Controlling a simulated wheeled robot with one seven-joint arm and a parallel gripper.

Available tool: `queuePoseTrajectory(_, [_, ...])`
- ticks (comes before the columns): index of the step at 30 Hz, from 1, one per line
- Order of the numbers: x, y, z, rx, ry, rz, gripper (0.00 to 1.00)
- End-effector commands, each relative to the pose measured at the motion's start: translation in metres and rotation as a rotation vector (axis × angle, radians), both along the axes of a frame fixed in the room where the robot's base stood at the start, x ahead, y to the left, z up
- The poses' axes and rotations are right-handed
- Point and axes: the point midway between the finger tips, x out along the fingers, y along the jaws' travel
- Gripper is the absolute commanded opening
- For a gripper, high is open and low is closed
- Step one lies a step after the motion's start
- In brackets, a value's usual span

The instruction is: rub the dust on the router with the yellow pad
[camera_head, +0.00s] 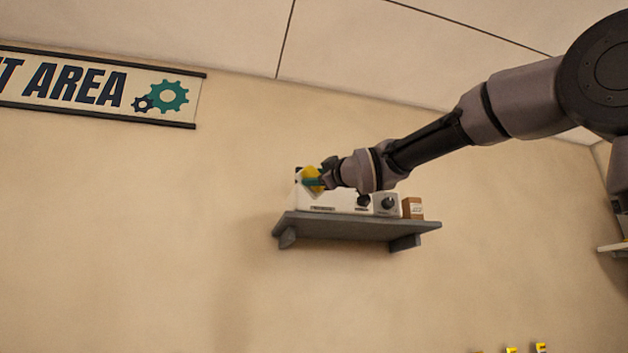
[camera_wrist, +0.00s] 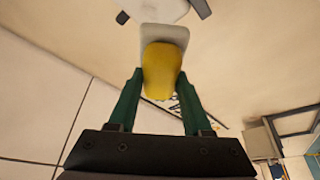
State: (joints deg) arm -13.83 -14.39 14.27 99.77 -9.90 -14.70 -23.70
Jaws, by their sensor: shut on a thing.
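The yellow pad (camera_head: 312,173) is between the fingers of my gripper (camera_head: 313,183), above the left end of a wall shelf. In the wrist view the yellow pad (camera_wrist: 161,70) sits between the green fingertips of my gripper (camera_wrist: 160,88), which are shut on it. A white, low device, which looks like the router (camera_head: 325,200), stands on the shelf right below and behind the pad. My gripper and wrist cover part of it. I cannot tell whether the pad touches it. No dust can be made out.
The grey shelf (camera_head: 345,227) is narrow and fixed to the wall. A small white device with a dark knob (camera_head: 387,204) and a brown box (camera_head: 413,208) stand at its right, close under my wrist. The wall left of the shelf is clear below a sign (camera_head: 95,85).

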Motion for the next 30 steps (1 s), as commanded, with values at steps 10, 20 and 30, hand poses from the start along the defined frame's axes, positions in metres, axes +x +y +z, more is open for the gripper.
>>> queuePoseTrajectory(10, [0.0, 0.0, 0.0, 0.0, 0.0, 0.0, 0.05])
queuePoseTrajectory(20, [0.012, 0.003, -0.001, -0.001, 0.001, 0.0, 0.05])
queuePoseTrajectory(30, [0.049, 0.013, -0.001, 0.001, 0.001, 0.0, 0.05])
